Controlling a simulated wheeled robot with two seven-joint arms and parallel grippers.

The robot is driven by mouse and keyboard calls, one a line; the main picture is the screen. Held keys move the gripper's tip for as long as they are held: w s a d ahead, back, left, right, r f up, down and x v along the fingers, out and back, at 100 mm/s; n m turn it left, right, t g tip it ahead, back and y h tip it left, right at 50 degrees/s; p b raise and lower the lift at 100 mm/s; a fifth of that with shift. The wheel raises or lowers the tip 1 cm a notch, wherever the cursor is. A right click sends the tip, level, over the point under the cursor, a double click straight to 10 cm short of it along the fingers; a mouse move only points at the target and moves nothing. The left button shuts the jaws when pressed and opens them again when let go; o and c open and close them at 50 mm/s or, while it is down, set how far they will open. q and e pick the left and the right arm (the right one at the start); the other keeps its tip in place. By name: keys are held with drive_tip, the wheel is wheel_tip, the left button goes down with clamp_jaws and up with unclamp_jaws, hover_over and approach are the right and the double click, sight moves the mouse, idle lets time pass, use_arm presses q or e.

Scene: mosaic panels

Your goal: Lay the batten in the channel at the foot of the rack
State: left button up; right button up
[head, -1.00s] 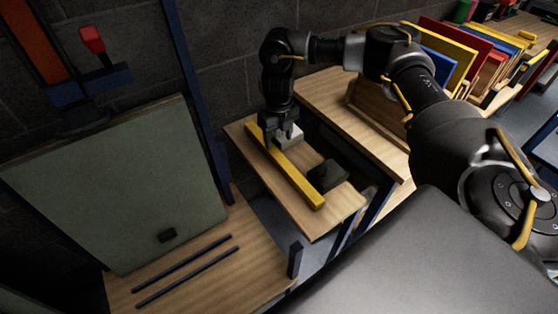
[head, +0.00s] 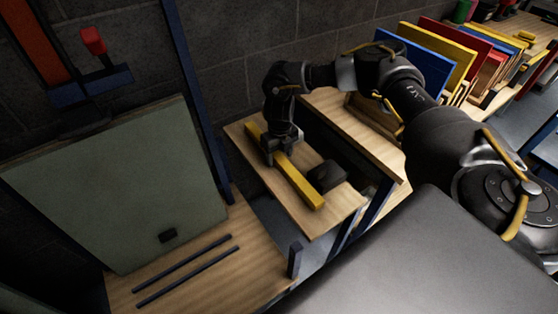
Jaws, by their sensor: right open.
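The batten (head: 304,187) is a yellow bar lying slantwise on a small wooden shelf (head: 325,222) in the middle of the head view. My right gripper (head: 279,158) points down over the upper half of the batten, its open fingers around or just above the bar. I cannot tell whether they touch it. Two thin dark parallel rails on the wooden base (head: 255,275) form the channel (head: 188,270) at lower left, with bare wood between them. It lies in front of a leaning grey-green panel (head: 110,190). My left gripper is not in view.
A dark block (head: 327,176) sits on the shelf just right of the batten. A blue upright (head: 196,100) and a short dark post (head: 294,261) stand between shelf and channel. A red-handled clamp (head: 92,42) is above the panel. Coloured boards (head: 450,60) stand at upper right.

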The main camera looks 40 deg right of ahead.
sight(279, 157)
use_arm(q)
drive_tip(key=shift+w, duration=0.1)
use_arm(e)
drive_tip(key=shift+c, duration=0.5)
clamp_jaws()
drive_tip(key=shift+r, duration=0.1)
